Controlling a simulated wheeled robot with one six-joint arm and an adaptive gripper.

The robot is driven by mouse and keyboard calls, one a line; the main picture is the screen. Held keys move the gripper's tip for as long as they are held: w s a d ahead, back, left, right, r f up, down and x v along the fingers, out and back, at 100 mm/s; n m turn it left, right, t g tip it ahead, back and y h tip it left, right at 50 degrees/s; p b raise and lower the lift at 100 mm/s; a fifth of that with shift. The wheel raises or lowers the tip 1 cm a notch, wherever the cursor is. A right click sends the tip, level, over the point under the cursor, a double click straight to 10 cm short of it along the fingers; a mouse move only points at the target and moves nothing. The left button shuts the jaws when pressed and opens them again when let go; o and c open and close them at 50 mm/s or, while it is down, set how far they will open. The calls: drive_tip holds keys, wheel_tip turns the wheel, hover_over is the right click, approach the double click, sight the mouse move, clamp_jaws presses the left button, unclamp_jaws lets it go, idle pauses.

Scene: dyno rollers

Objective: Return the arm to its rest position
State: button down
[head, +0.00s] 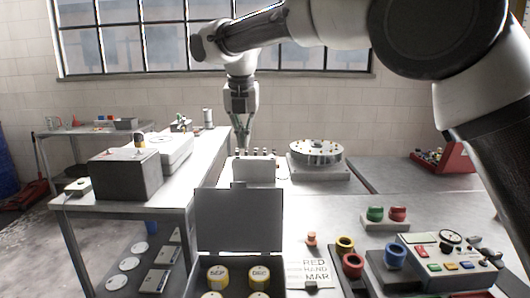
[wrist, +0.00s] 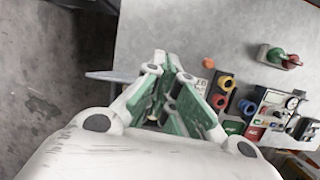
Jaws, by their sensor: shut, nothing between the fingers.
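My gripper (head: 242,136) hangs pointing down in the head view, above the back part of the bench. It shows large in the wrist view (wrist: 172,62), with its green-padded fingers together and nothing between them. My arm reaches in from the right of the head view and bends down at the wrist. The fingertips overlap the area behind a small light box (head: 255,170) in the head view; I cannot tell how far above the surface they are.
A round dial plate (head: 316,152) stands right of my gripper. An open-lidded box (head: 238,218) with yellow-labelled cans, colored knobs (head: 352,264) and a control panel (head: 455,257) stand in front. A side table (head: 200,160) with a dark box is left. A red box (head: 455,156) is far right.

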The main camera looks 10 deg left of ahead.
wheel_tip(320, 180, down, 6)
drive_tip(key=s+d+m, duration=0.2)
drive_tip(key=m, duration=0.8)
drive_tip(key=s+d+m, duration=0.3)
drive_tip(key=d+m, duration=0.4)
drive_tip(key=d, duration=0.5)
drive_tip(key=s+d+f+m+g, duration=0.1)
drive_tip(key=s+d+m, duration=0.4)
drive_tip(key=d, duration=0.8)
drive_tip(key=s+d+m, duration=0.2)
drive_tip(key=d+m, duration=0.6)
drive_tip(key=d, duration=0.4)
drive_tip(key=s+d+m+t, duration=0.1)
drive_tip(key=s+d+m, duration=0.2)
drive_tip(key=s+d, duration=0.3)
drive_tip(key=s+d+m+t, duration=0.1)
drive_tip(key=s+d+m, duration=0.3)
drive_tip(key=s+d, duration=0.3)
drive_tip(key=d, duration=0.4)
drive_tip(key=shift+d+m+h, duration=0.25)
drive_tip(key=shift+m+h, duration=0.05)
drive_tip(key=shift+w+f, duration=0.1)
